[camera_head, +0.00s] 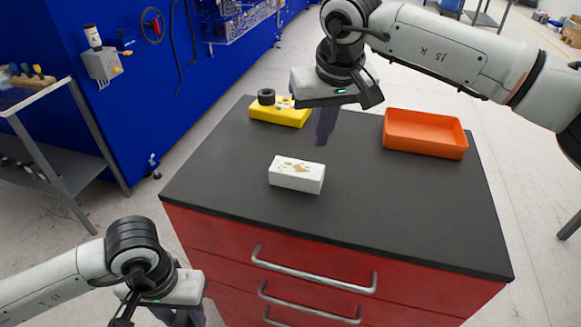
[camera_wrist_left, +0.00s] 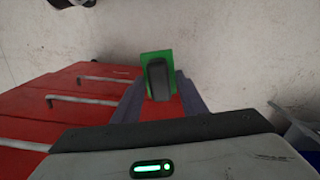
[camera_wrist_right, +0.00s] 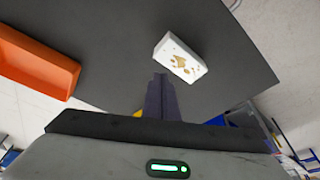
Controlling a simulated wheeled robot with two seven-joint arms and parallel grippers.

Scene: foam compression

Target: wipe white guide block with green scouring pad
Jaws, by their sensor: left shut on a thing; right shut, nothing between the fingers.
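The white guide block (camera_head: 297,174) lies on the dark table top, with brown smudges on its upper face; it also shows in the right wrist view (camera_wrist_right: 180,59). The green scouring pad (camera_wrist_left: 146,62) has a dark grey grip on it and shows only in the left wrist view. My left gripper (camera_head: 185,317) is shut on the pad's grip, low in front of the red cabinet and off the table. My right gripper (camera_head: 322,138) is shut and empty, above the table just behind and right of the block, apart from it.
An orange tray (camera_head: 425,146) stands at the back right of the table top (camera_head: 400,205). A yellow block (camera_head: 281,116) with a black round part sits at the back left. The table's front and right are clear. Red drawers with metal handles (camera_head: 312,271) face me.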

